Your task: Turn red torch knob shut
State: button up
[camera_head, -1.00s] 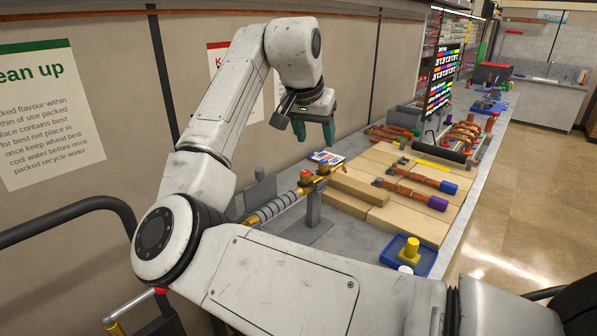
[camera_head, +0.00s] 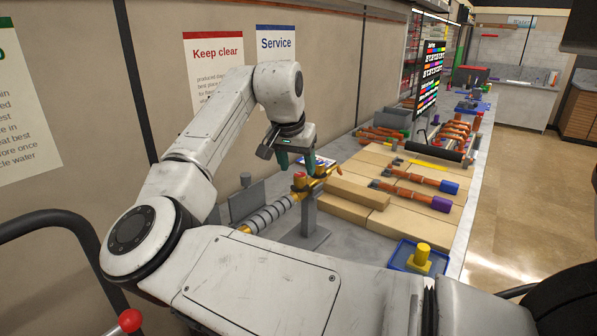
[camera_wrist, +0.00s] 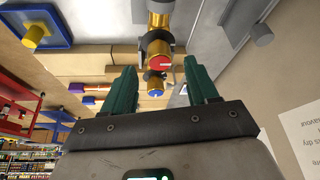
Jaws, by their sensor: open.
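The brass torch (camera_head: 318,184) rests on a grey stand (camera_head: 309,215) on the bench, with a grey ribbed handle (camera_head: 268,214). Its red knob (camera_head: 299,177) sits on top, just below my gripper (camera_head: 296,162). In the wrist view the red knob (camera_wrist: 160,63) lies between the two green fingers of my gripper (camera_wrist: 161,70), seen from above, with space on both sides. A blue knob (camera_wrist: 155,92) is beside it on the torch, nearer the gripper body. My gripper is open and empty; no contact with the knob shows.
Wooden boards (camera_head: 400,220) lie right of the torch, bearing torches with purple and blue ends. A blue tray (camera_head: 400,257) with a yellow part (camera_head: 422,254) is at the front. A grey upright plate (camera_head: 246,203) stands left of the torch, near the wall.

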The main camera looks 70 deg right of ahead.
aim_at(300, 175)
jog(key=shift+x, duration=1.75)
jog(key=shift+c, duration=0.4)
jog(key=c, duration=1)
